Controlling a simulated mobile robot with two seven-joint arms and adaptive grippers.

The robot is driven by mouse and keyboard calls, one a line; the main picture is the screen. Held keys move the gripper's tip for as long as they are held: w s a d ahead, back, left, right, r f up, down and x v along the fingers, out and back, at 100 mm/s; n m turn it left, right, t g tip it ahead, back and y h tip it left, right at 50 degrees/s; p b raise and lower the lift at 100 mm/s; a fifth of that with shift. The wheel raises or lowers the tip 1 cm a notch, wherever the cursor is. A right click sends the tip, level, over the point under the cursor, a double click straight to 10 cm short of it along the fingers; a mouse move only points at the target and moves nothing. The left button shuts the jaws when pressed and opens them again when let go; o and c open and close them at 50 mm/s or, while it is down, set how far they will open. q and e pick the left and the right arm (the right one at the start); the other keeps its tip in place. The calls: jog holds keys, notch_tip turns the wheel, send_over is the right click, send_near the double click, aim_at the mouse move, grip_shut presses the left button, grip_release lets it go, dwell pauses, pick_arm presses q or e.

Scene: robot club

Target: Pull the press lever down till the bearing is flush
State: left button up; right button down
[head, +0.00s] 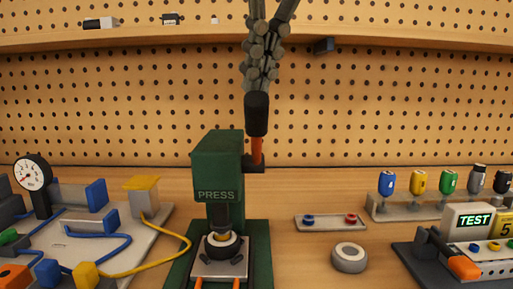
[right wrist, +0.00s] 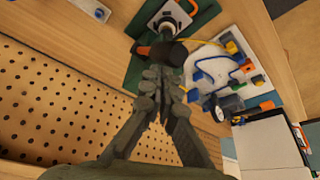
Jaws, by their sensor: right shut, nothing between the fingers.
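The green press (head: 217,165), marked PRESS, stands at the middle of the bench. Its lever (head: 257,118) points up at the press's right side, an orange rod with a black grip. A dark ring with a pale part, apparently the bearing (head: 222,246), sits under the ram; whether it is flush cannot be told. My right gripper (head: 259,84) comes from above, shut and empty, with its fingertips at the top of the black grip. The right wrist view shows the fingertips (right wrist: 165,75) by the black grip (right wrist: 168,53); contact is unclear. My left gripper is not in view.
A pale ring (head: 348,258) and a small tray (head: 330,222) lie right of the press. A board with a gauge (head: 33,174) and hoses is at left. A TEST box (head: 474,221) and colored bottles (head: 419,182) are at right. A pegboard (head: 400,105) stands behind.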

aim_at(258, 107)
jog(key=shift+s+f+b, duration=0.7)
jog(key=shift+s+f, duration=0.15)
jog(key=shift+f, duration=0.1)
jog(key=shift+s+f+b, duration=0.4)
jog(key=shift+f+b, duration=0.05)
jog(key=shift+f, duration=0.15)
jog(key=shift+s+f+b, duration=0.4)
jog(key=shift+f, duration=0.2)
